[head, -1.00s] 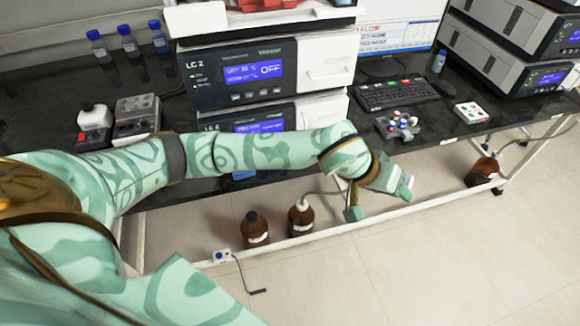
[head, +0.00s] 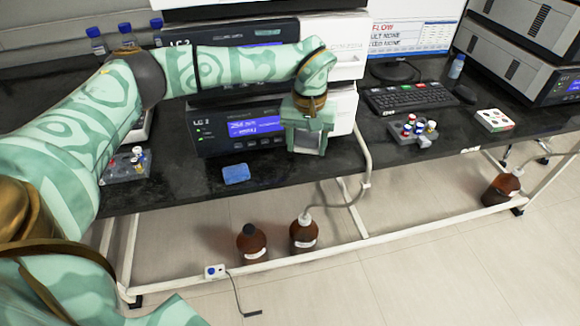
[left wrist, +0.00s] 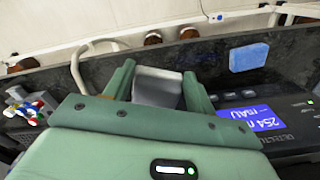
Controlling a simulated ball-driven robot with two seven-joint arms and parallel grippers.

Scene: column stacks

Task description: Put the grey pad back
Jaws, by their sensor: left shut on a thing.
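My left gripper (head: 307,150) is in front of the lower LC unit (head: 250,128), at its right part, with the fingers pointing down toward the bench front. It is shut on the grey pad (head: 305,138), a light grey block. In the left wrist view the grey pad (left wrist: 157,88) sits between the two green fingers (left wrist: 158,75). I cannot tell whether the pad touches the bench or the unit. My right gripper is not in view.
A blue pad (head: 236,174) lies on the black bench near its front edge, left of the gripper. A vial rack (head: 413,132), keyboard (head: 408,97) and small box (head: 494,120) stand to the right. Brown bottles (head: 303,233) stand below. A pale tube (head: 363,160) crosses the bench edge.

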